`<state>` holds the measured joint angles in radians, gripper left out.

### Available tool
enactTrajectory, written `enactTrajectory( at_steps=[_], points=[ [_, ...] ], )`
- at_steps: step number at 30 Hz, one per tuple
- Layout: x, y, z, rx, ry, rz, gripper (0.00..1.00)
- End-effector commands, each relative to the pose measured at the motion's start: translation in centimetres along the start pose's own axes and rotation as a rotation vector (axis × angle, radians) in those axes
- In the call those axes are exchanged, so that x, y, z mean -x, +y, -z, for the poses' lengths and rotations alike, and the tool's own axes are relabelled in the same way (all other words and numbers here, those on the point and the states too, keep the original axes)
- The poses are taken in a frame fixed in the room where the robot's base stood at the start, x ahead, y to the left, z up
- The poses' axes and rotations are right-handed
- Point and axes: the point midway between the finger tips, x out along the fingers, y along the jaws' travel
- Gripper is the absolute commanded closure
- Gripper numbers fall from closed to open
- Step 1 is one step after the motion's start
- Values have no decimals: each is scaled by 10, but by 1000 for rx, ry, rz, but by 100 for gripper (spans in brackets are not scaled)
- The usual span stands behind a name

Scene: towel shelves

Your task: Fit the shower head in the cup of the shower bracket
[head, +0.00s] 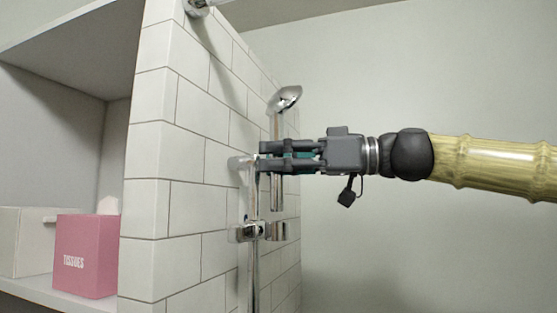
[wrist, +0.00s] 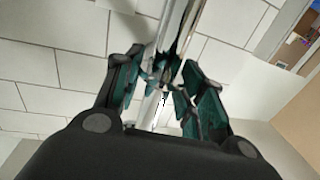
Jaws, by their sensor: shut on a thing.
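The chrome shower head (head: 286,98) is upright in the head view, its round head at the top and its straight handle (head: 277,195) pointing down. My gripper (head: 265,157) comes in from the right and is shut around the handle below the head. The shower bracket (head: 246,233) sits on a vertical chrome rail by the tiled wall. Its cup (head: 279,231) sticks out to the right. The handle's lower end appears just above the cup, with a small gap. In the wrist view, my fingers (wrist: 162,66) close on a chrome bar; the cup cannot be made out there.
The white tiled wall (head: 190,150) stands close behind the rail (head: 254,285). A shelf at left holds a pink tissue box (head: 87,255) and a pale box (head: 25,240). A chrome fitting (head: 198,8) is high on the wall. The room to the right is free.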

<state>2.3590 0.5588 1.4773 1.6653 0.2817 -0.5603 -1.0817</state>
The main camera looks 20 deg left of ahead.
Motion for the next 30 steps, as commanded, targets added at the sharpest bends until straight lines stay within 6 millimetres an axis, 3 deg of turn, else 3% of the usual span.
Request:
enactTrajectory(
  at_steps=[30],
  points=[
    [0,0,-19,0,1,0,95]
  ],
)
